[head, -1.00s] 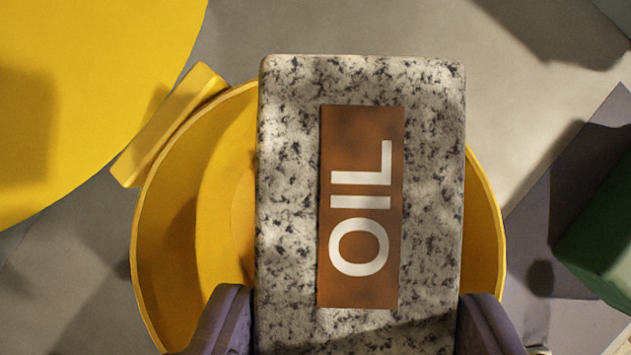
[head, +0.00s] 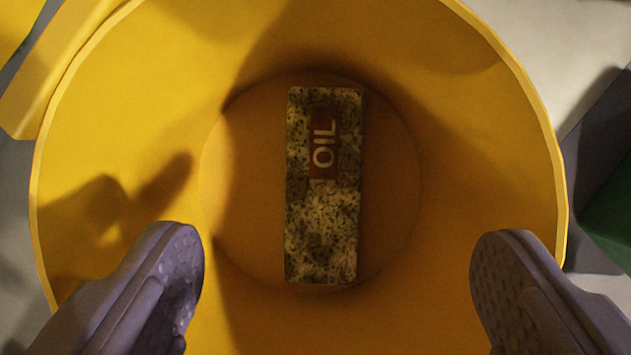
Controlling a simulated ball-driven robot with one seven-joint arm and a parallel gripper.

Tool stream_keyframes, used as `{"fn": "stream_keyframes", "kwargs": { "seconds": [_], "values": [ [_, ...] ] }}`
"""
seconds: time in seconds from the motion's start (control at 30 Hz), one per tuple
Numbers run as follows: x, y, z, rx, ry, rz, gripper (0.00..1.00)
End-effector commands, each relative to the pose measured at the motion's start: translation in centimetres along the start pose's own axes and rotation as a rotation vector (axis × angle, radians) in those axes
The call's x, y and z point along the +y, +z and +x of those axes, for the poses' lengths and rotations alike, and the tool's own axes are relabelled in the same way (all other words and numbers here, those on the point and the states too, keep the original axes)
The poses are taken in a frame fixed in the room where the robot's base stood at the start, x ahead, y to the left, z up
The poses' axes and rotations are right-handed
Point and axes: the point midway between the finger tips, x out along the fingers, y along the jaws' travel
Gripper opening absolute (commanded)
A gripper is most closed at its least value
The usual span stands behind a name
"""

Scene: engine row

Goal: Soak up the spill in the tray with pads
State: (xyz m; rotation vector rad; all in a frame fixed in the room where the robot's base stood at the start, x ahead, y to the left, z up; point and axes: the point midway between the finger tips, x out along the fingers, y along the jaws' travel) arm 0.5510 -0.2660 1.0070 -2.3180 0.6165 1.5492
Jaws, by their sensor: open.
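A speckled grey pad (head: 322,232) with a brown OIL label lies at the bottom of a round yellow bin (head: 480,130). It lies lengthwise up the picture, near the middle of the bin floor. My gripper (head: 337,285) is open and empty over the near part of the bin, its two purple fingers wide apart. The pad is well below the fingers and touches neither. No tray with a spill is clearly seen.
A yellow piece (head: 50,70) stands against the bin's upper left rim. A green object (head: 610,215) is at the right edge beside a dark grey surface. Pale floor shows at the upper right.

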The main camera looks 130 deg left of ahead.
Motion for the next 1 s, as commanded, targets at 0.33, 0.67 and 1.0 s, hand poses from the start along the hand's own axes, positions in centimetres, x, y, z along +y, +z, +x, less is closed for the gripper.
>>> {"fn": "stream_keyframes", "kwargs": {
  "seconds": [0.33,0.67,1.0],
  "values": [
    [0.0,-0.1,-3.5,0.002,0.000,0.000,0.88],
    [0.0,-0.1,-7.7,0.000,0.000,0.001,0.88],
    [0.0,0.0,-7.8,-0.001,0.000,0.000,0.88]
  ]
}}
